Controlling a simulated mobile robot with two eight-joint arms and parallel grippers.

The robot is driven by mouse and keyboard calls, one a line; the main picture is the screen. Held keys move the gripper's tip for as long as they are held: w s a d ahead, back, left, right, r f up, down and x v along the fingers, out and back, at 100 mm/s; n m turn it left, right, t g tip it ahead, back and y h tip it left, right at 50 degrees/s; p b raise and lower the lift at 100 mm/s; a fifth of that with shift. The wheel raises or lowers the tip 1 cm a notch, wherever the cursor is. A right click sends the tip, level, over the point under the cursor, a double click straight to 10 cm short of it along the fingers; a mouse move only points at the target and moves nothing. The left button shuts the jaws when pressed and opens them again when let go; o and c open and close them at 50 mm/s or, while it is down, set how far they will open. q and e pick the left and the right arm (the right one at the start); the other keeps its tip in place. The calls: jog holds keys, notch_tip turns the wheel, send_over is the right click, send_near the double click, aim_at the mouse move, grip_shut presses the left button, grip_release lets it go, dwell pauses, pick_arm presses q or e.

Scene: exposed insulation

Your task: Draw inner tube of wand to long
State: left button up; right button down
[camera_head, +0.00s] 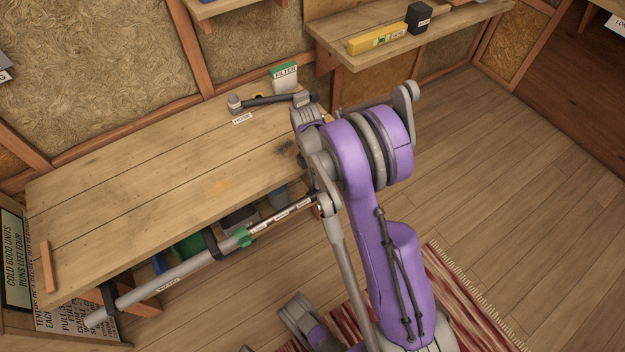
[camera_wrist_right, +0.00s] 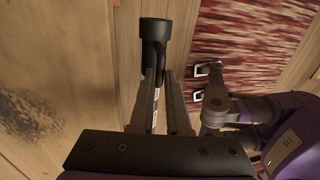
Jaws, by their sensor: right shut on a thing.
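The wand (camera_head: 175,278) is a long grey tube with a WAND label, running from lower left up to the right in front of the workbench. A green collar (camera_head: 243,237) sits at its upper end. A thinner silver inner tube (camera_head: 282,214) with small labels comes out of the collar. My right gripper (camera_head: 320,203) is shut on the inner tube near its upper right end. In the right wrist view the inner tube (camera_wrist_right: 155,105) runs between the fingers, with a black end piece (camera_wrist_right: 154,30) beyond them. My left gripper cannot be made out clearly.
The workbench (camera_head: 170,180) lies behind the wand, holding a dark hose (camera_head: 270,101) and a FILTER box (camera_head: 285,77) at the back. Bins (camera_head: 188,248) stand under it. A striped rug (camera_head: 460,290) lies on the floor. A wall shelf (camera_head: 440,40) holds a yellow box (camera_head: 378,40).

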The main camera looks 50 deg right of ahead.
jog(key=c, duration=0.9)
grip_release()
jog(key=shift+r, duration=0.1)
jog(key=r+p, duration=0.1)
jog(key=r, duration=0.2)
jog(key=w+r+p, duration=0.1)
jog(key=r, duration=0.3)
jog(key=w+r+p, duration=0.1)
jog(key=r, duration=0.2)
jog(key=shift+d+r, duration=0.2)
jog(key=shift+d, duration=0.05)
